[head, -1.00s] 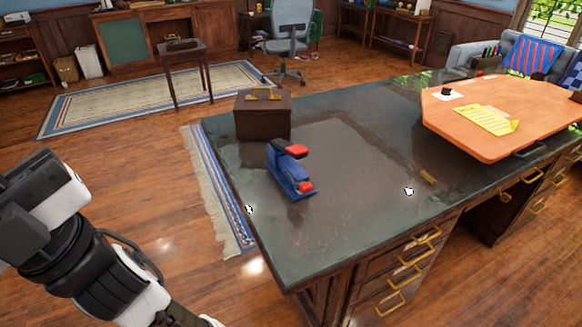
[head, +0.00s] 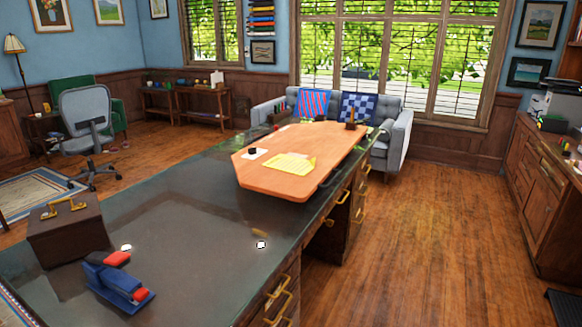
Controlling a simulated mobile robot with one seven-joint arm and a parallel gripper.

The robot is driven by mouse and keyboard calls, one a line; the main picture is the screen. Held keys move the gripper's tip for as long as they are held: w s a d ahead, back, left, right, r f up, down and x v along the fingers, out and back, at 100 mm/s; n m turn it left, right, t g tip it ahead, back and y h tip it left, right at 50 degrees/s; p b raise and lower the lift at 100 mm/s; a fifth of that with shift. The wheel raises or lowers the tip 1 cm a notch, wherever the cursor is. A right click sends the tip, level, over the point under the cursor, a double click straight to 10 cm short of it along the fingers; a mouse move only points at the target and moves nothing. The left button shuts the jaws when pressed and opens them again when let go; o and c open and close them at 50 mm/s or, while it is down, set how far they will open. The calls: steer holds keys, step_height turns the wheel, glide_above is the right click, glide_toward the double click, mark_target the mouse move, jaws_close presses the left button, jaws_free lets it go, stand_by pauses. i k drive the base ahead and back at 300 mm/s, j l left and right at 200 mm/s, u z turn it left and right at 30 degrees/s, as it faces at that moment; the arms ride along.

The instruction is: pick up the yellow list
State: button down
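The yellow list (head: 290,164) is a flat yellow sheet with one corner curled up. It lies on an orange-brown wooden board (head: 262,180) on top of the large dark desk (head: 190,200). My gripper is not in view, and none of my arm shows now.
A blue and red stapler-like tool (head: 118,284) and a brown box with a gold handle (head: 66,228) stand at the desk's near left. A white card with a small black object (head: 253,153) lies beside the list. Open wooden floor (head: 420,240) runs right of the desk; a grey sofa (head: 397,139) stands behind.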

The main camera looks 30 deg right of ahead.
mark_target(293, 166)
steer(key=i+l+z, duration=0.55)
steer(key=i+l, duration=0.2)
steer(key=i+l+z, duration=0.3)
steer(key=i, duration=0.25)
steer(key=i+z, duration=0.3)
steer(key=i, duration=0.15)
